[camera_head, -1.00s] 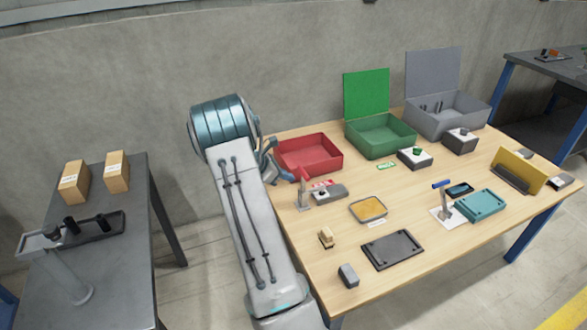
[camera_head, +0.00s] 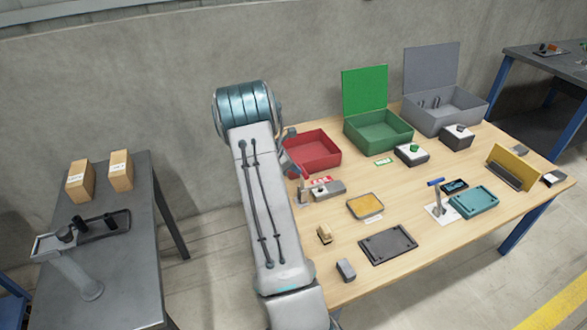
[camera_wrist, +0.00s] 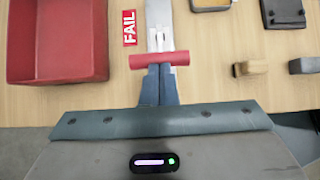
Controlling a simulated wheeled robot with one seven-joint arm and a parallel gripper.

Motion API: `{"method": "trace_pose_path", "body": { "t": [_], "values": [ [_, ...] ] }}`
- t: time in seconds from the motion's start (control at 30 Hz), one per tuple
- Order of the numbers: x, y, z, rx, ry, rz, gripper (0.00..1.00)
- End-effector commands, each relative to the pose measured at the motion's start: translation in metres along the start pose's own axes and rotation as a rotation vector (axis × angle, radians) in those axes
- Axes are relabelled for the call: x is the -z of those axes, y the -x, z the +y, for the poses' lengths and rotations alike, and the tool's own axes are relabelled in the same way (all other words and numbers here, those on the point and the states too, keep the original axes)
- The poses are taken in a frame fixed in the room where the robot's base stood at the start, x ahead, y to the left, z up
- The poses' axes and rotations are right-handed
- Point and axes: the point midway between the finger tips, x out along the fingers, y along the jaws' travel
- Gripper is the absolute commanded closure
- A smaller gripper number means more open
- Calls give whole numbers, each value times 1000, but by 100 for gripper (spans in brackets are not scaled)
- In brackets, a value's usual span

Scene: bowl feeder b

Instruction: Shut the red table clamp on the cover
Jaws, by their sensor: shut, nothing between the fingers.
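The red table clamp (camera_head: 303,189) stands near the left edge of the wooden table, its lever looking upright. In the wrist view its red bar handle (camera_wrist: 159,60) lies crosswise above a pale metal lever. A grey block-like part (camera_head: 328,189), perhaps the cover, lies just right of the clamp. My gripper (camera_wrist: 159,70) is shut and empty, with its fingertips right at the near side of the red handle. I cannot tell whether they touch it. In the head view my arm partly hides the gripper beside the clamp.
A red bin (camera_head: 314,152) stands close behind the clamp, with a red FAIL label (camera_head: 320,181) nearby. A blue-handled clamp (camera_head: 437,195), a yellow-filled tray (camera_head: 365,206) and a dark plate (camera_head: 388,245) lie farther right. Bare tabletop shows between them.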

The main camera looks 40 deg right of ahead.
Motion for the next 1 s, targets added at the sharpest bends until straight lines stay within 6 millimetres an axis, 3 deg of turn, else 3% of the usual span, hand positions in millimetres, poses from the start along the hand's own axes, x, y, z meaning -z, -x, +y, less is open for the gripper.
{"method": "trace_pose_path", "body": {
  "t": [0.23,0.37,0.5,0.8,1.0],
  "values": [
    [1,2,0,0,0,-1,100],
    [10,14,-1,-1,4,0,100],
    [26,37,-3,-2,3,-1,100],
    [16,100,-3,0,-6,0,100],
    [14,123,-4,2,-5,0,100]
  ]
}}
